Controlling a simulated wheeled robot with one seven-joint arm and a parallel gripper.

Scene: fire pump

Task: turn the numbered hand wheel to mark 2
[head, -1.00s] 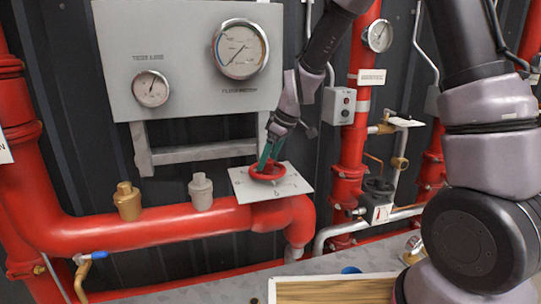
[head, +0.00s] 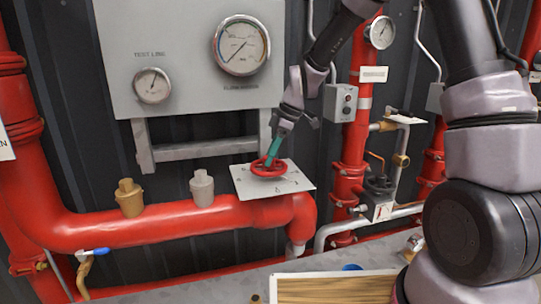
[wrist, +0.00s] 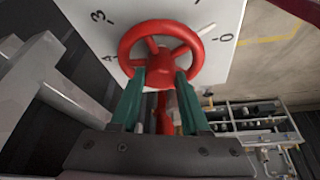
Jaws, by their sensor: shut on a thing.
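The red hand wheel (head: 267,169) sits on a pale plate (head: 300,182) above the red pipe. In the wrist view the wheel (wrist: 160,30) shows its spokes, and the plate (wrist: 88,38) around it carries the marks 3, 4 and 0. A pale pointer-like strip (wrist: 207,29) sticks out from the rim near the 0. Mark 2 cannot be made out. My gripper (head: 271,158) has teal fingers, which reach the wheel's near rim in the wrist view (wrist: 160,78). It is shut on the wheel, with one finger on each side of the gripped part.
A grey panel with two gauges (head: 240,46) hangs behind, its grey bracket (head: 205,149) just left of the wheel. Brass (head: 129,198) and grey (head: 202,188) fittings stand on the pipe to the left. A red vertical pipe (head: 352,150) and a valve are at right.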

